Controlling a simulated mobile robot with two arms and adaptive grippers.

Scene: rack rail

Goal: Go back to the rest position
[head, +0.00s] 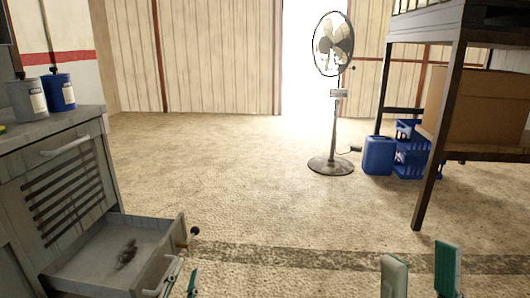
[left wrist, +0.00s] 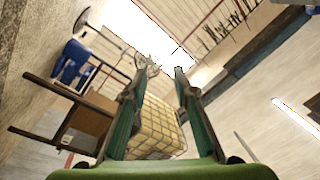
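My left gripper (head: 181,282) is at the bottom of the head view, in front of the open drawer's front; I cannot tell whether it touches it. In the left wrist view its green fingers (left wrist: 160,76) stand apart with nothing between them. My right gripper (head: 421,270) shows at the bottom right of the head view. Its two green fingertips are apart, with only floor seen between them.
A grey cabinet (head: 60,182) stands at left with its drawer (head: 88,268) pulled out and a dark thing (head: 127,254) inside. Cans (head: 59,92) stand on top. A fan (head: 331,167), blue containers (head: 378,155) and a rack (head: 440,140) stand beyond. The middle floor is clear.

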